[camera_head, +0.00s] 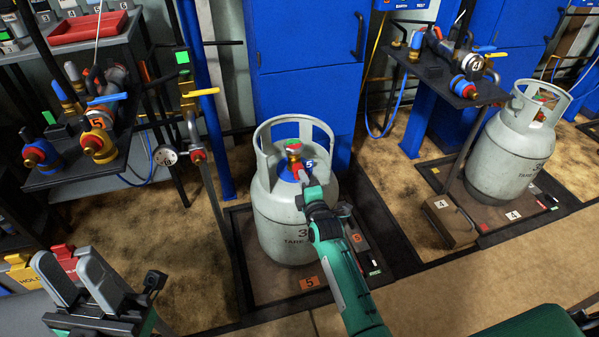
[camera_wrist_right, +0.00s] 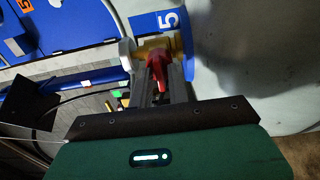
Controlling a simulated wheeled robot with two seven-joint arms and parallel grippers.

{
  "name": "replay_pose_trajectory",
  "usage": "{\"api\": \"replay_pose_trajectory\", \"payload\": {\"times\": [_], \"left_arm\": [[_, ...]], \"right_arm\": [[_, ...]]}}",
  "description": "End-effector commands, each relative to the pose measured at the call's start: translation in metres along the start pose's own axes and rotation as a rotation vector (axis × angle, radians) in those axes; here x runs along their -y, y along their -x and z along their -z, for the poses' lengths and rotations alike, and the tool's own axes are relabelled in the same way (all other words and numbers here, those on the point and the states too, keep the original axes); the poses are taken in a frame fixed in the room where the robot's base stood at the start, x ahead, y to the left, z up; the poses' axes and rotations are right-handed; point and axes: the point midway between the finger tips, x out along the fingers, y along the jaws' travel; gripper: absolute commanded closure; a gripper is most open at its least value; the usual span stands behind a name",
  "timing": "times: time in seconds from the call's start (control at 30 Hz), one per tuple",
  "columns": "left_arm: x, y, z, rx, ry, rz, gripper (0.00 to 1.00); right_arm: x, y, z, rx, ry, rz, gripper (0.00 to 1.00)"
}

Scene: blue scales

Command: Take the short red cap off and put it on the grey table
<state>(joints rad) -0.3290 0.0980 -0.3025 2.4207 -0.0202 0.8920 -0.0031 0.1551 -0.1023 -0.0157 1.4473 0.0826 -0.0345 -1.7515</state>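The grey gas cylinder (camera_head: 290,225) stands upright on a dark platform marked 5. Its valve has a blue collar with a 5 and red parts (camera_head: 294,160) on top. My right gripper (camera_head: 303,180) is at this valve, reaching in from the front. In the right wrist view, the short red cap (camera_wrist_right: 157,68) sits at the brass valve (camera_wrist_right: 155,47), between my narrowly spaced fingers (camera_wrist_right: 160,85), which appear closed on it. My left gripper (camera_head: 85,285) is open and empty at the lower left. The grey table (camera_head: 20,310) shows partly behind it.
A dark shelf (camera_head: 85,170) with valve fittings stands left of the cylinder. A second grey cylinder (camera_head: 510,150) stands on platform 4 at right. A blue cabinet (camera_head: 308,85) is behind. Yellow and red bins (camera_head: 25,268) stand by the left gripper.

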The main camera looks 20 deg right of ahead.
Motion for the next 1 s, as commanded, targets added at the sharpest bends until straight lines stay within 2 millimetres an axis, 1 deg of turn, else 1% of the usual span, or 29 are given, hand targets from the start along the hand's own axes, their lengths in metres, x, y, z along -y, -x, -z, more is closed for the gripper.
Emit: {"api": "replay_pose_trajectory", "payload": {"times": [0.03,0.07,0.1,0.27,0.37,0.6,0.73,1.0], "left_arm": [[0.0,0.0,0.0,0.0,0.0,0.0,0.64],[0.0,0.0,0.0,0.0,0.0,0.0,0.64],[0.0,0.0,0.0,0.001,0.0,0.0,0.64],[0.001,-0.002,0.0,0.0,-0.001,0.002,0.64],[0.001,-0.006,0.001,0.0,-0.001,0.002,0.64],[0.001,-0.017,0.003,0.0,-0.001,0.001,0.64],[0.001,-0.019,0.003,0.001,-0.001,0.001,0.64],[0.0,-0.018,0.003,0.001,-0.001,0.001,0.64]], "right_arm": [[0.0,0.0,0.0,0.0,0.0,0.0,0.93],[0.0,0.0,0.0,0.0,0.0,0.0,0.98],[0.0,0.0,0.0,0.0,0.0,0.0,1.0],[0.0,0.0,0.0,0.0,0.005,0.0,1.0],[-0.002,0.0,0.0,0.0,0.042,0.0,1.0],[-0.002,0.001,0.0,-0.001,0.212,0.001,1.0],[-0.001,0.001,0.0,0.0,0.29,0.0,1.0],[0.0,0.001,0.0,0.0,0.302,0.0,1.0]]}}
